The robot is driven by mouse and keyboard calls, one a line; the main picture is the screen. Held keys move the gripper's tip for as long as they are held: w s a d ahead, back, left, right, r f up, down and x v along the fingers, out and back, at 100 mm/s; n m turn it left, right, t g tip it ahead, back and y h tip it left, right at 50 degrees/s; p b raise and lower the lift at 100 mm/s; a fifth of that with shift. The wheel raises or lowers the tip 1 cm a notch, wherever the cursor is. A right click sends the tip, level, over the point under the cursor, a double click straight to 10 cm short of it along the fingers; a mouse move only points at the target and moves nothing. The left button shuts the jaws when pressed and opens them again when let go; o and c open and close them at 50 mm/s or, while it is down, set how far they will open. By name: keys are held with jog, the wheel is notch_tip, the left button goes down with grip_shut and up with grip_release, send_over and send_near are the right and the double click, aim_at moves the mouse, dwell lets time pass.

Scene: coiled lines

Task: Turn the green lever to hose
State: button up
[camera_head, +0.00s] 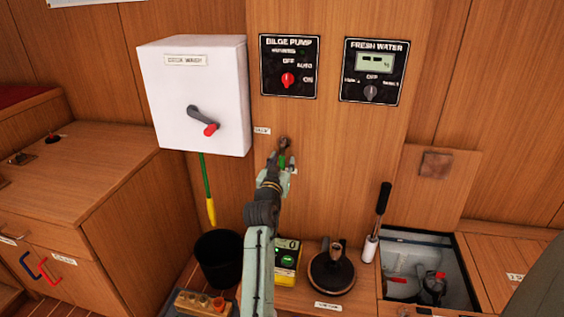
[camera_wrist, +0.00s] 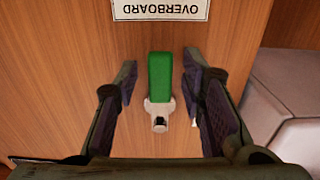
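The green lever (camera_wrist: 160,77) is in the middle of the wrist view, pointing at a plate reading OVERBOARD (camera_wrist: 160,8), which appears upside down. Its pale metal fitting (camera_wrist: 160,112) sits at the lever's lower end in this view. My gripper (camera_wrist: 160,80) is open, with one finger on each side of the lever and a gap on both sides. In the head view my gripper (camera_head: 285,153) is at the wooden panel below the switches, and only a bit of green lever (camera_head: 283,161) shows. No hose label can be read.
A white box (camera_head: 195,95) with a red-tipped handle (camera_head: 208,123) juts out at the upper left. Bilge pump (camera_head: 289,67) and fresh water (camera_head: 374,72) panels are above. A black bucket (camera_head: 219,259), a yellow device (camera_head: 286,262) and an open hatch (camera_head: 425,240) lie below.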

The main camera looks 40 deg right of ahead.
jog(key=shift+c, duration=0.2)
grip_shut()
dwell(0.3)
dwell(0.4)
